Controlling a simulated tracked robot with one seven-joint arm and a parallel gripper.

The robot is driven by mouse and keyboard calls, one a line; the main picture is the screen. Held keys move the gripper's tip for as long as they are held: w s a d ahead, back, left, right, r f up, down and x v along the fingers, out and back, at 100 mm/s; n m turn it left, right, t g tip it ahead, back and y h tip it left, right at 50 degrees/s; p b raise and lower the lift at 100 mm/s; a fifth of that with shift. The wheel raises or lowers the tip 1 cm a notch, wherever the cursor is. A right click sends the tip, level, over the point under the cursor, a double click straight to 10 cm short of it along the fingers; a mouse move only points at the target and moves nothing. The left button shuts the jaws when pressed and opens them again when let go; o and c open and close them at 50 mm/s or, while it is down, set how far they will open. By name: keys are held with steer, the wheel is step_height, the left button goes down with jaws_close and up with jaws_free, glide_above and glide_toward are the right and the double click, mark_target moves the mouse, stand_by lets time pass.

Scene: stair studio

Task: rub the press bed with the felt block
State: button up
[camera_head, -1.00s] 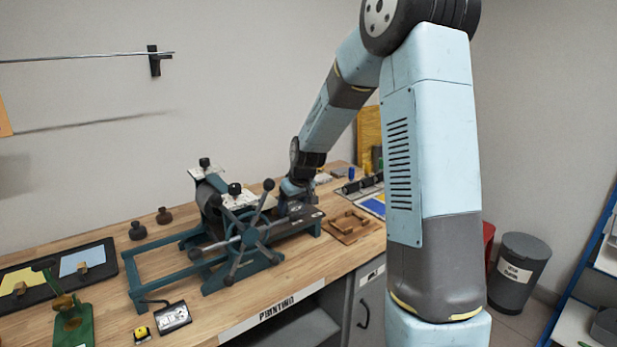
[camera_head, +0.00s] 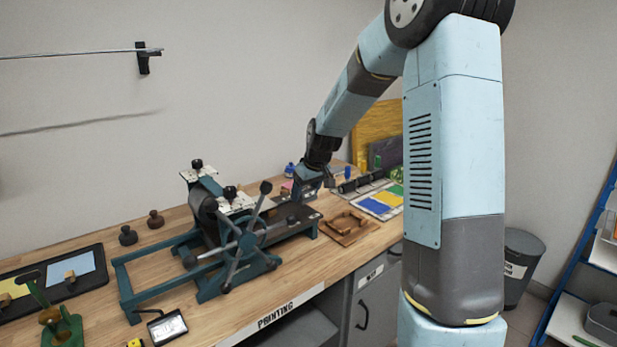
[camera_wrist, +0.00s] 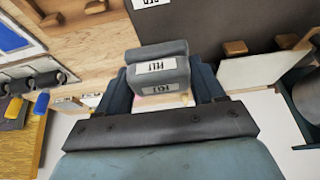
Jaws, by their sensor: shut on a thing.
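The grey felt block (camera_wrist: 160,65), with white FELT labels, is between the fingers of my gripper (camera_wrist: 163,92) in the wrist view. My gripper is shut on it. In the head view my gripper (camera_head: 306,188) is at the far side of the press, by the right end of the dark press bed (camera_head: 297,214). The bed also fills the upper right of the wrist view (camera_wrist: 225,22). The block is not clear in the head view, and I cannot tell whether it touches the bed.
The press's spoked handwheel (camera_head: 243,242) stands left of the bed. A wooden frame (camera_head: 348,227) lies to the right, with ink rollers (camera_head: 360,183) and a colored tray (camera_head: 380,204) beyond. Two dark knobbed weights (camera_head: 128,236) stand at the left. Bare bench shows at the front.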

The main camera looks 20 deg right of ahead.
steer(key=shift+r, duration=2.35)
steer(key=shift+s+d, duration=0.1)
